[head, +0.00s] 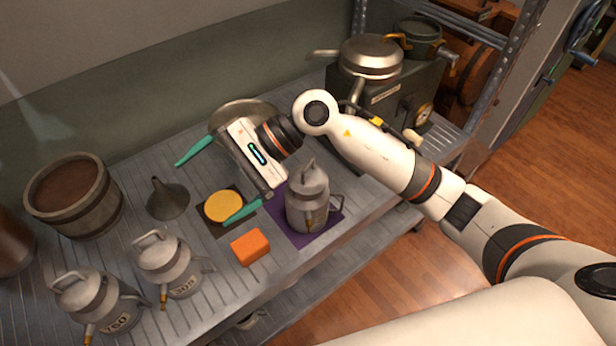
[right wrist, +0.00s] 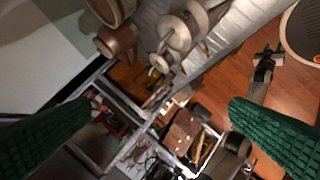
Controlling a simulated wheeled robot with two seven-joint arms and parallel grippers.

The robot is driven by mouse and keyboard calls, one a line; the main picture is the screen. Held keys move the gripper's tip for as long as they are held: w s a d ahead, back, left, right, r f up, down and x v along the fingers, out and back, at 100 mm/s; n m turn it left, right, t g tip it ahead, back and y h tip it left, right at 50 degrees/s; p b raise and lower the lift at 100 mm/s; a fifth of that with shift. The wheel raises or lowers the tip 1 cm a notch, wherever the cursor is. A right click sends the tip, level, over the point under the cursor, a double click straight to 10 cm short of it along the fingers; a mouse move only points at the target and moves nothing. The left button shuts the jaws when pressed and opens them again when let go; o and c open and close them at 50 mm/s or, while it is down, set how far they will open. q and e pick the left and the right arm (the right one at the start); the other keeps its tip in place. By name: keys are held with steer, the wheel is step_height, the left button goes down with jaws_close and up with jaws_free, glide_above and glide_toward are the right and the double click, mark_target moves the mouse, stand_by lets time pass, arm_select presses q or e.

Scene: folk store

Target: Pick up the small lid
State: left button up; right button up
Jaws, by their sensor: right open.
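My right gripper (head: 218,180) is open and empty above the metal table, its two teal fingers spread wide. They also show at both sides of the right wrist view (right wrist: 160,118) with nothing held between them. A round yellow disc (head: 221,207) lies on a dark square mat (head: 209,226), close to the nearer fingertip. A grey round metal piece (head: 240,108) shows behind the gripper, which hides much of it. I cannot tell for sure which of these is the small lid. My left gripper is not in view.
A metal can (head: 307,200) stands on a purple mat (head: 327,229) beside the gripper. An orange block (head: 250,247), a funnel (head: 168,200), two more cans (head: 170,265) and a wooden tub (head: 75,197) surround it. A lidded pan (head: 371,57) sits on a green stove (head: 400,97).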

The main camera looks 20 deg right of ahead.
steer(key=w+d+f+n+t+h, duration=0.1)
steer(key=w+d+f+n+h, duration=0.3)
steer(key=d+h, duration=0.35)
steer(key=n+h, duration=0.1)
steer(key=h, duration=0.4)
glide_above(309, 182)
steer(key=shift+t, duration=0.4)
steer(key=f+p, duration=0.1)
steer(key=f, duration=0.3)
steer(key=shift+s+f+p, duration=0.2)
steer(key=shift+f+p, duration=0.2)
steer(key=shift+f, duration=0.6)
steer(key=shift+f+p, duration=0.35)
steer(key=shift+p, duration=0.05)
step_height(309, 182, down, 4)
steer(key=shift+w+r+p, duration=0.1)
steer(key=shift+r+p, duration=0.1)
steer(key=shift+p, duration=0.6)
steer(key=shift+f, duration=0.4)
